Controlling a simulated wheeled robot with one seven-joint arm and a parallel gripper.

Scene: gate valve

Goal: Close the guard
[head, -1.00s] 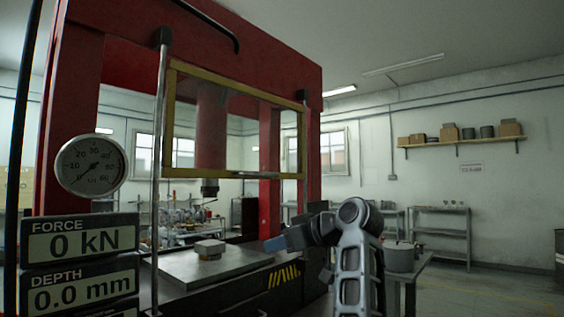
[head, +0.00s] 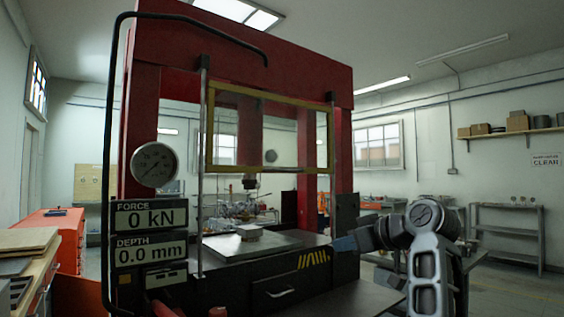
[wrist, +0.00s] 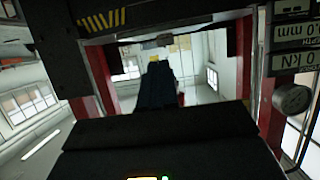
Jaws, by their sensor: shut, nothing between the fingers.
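The guard (head: 211,140) is a clear panel in a yellow frame on the front of the red press (head: 240,45). It sits raised between two upright rods, with its lower bar well above the press bed (head: 225,250). A small metal block (head: 249,232) lies on the bed under the ram (head: 250,180). My gripper (head: 343,244) is shut and empty, at the right front of the press, lower than the guard and apart from it. Its dark fingers (wrist: 156,78) also show in the wrist view, where the press appears upside down.
A round gauge (head: 154,165) and the force and depth displays (head: 150,235) stand at the press's left front. An orange cabinet (head: 55,232) and a workbench are at the left. A grey shelf rack (head: 508,235) stands at the far right, with floor around it.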

